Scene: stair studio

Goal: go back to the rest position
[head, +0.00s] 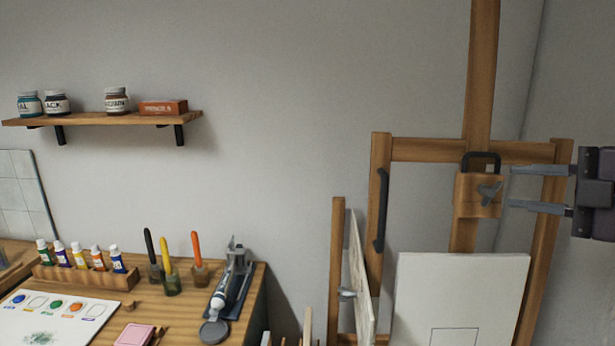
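My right gripper (511,188) comes in from the right edge, with its two grey fingers spread apart and nothing between them. Its fingertips point left, just beside a wooden block (465,208) on the easel's mast. The block has a black loop handle on top and a dark knob on its face. In the picture the fingertips look close to the block but apart from it; the depth between them is hard to tell. My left gripper is not in view.
The wooden easel (480,149) with a black side handle (381,210) and a white canvas (461,275) stands close to my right gripper. A desk (185,315) with paint tubes and brushes is at lower left. A shelf (110,119) holds jars and a box.

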